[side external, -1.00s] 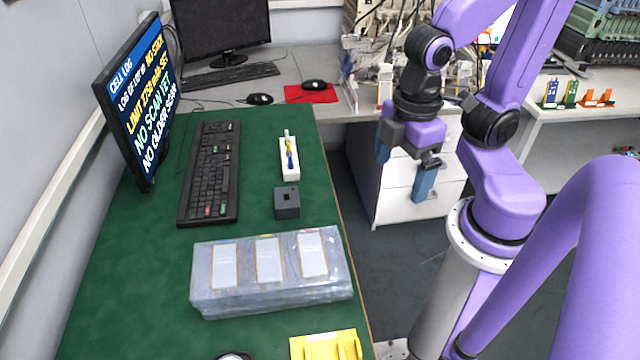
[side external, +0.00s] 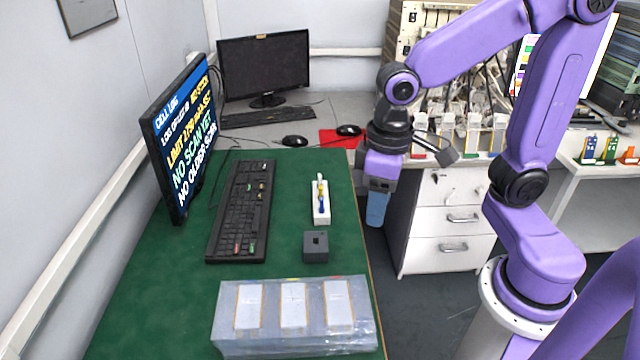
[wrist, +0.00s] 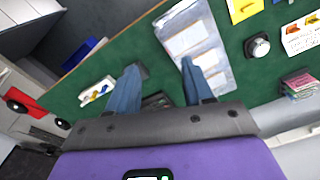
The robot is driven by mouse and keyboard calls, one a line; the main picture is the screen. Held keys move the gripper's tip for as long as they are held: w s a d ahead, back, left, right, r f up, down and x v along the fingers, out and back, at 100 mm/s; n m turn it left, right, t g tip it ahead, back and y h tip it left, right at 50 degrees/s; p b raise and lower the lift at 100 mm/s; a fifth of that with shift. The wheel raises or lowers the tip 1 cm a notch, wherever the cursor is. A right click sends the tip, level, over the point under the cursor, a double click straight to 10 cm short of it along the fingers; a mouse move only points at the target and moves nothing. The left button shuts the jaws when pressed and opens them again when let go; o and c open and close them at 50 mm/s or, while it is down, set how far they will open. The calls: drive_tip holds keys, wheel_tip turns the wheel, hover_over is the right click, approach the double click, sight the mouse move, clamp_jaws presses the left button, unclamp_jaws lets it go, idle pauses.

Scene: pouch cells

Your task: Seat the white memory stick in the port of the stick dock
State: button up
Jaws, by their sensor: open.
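The stick dock (side external: 316,246) appears to be the small dark grey block with a square opening on top, on the green table. Beyond it a white holder (side external: 321,216) carries small yellow and blue pieces. A pale piece (side external: 320,178) stands at its far end and may be the white memory stick; it is too small to be sure. The holder also shows in the wrist view (wrist: 96,91). My gripper (side external: 377,212) is open and empty, pointing down by the table's right edge, right of the holder and dock. In the wrist view its blue fingers (wrist: 160,64) are spread; one partly hides the dock.
A keyboard (side external: 241,210) and a monitor (side external: 180,138) stand left of the holder. A plastic-wrapped pack with several pale cells (side external: 295,335) lies nearer than the dock. A white drawer cabinet (side external: 445,220) stands beyond the table's right edge. Green surface around the dock is clear.

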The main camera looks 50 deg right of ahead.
drive_tip(key=w+m, duration=0.9)
drive_tip(key=w, duration=0.3)
drive_tip(key=m, duration=2.3)
hover_over(320, 175)
wheel_tip(320, 175, down, 6)
wheel_tip(320, 175, down, 17)
drive_tip(key=shift+f, duration=0.1)
clamp_jaws()
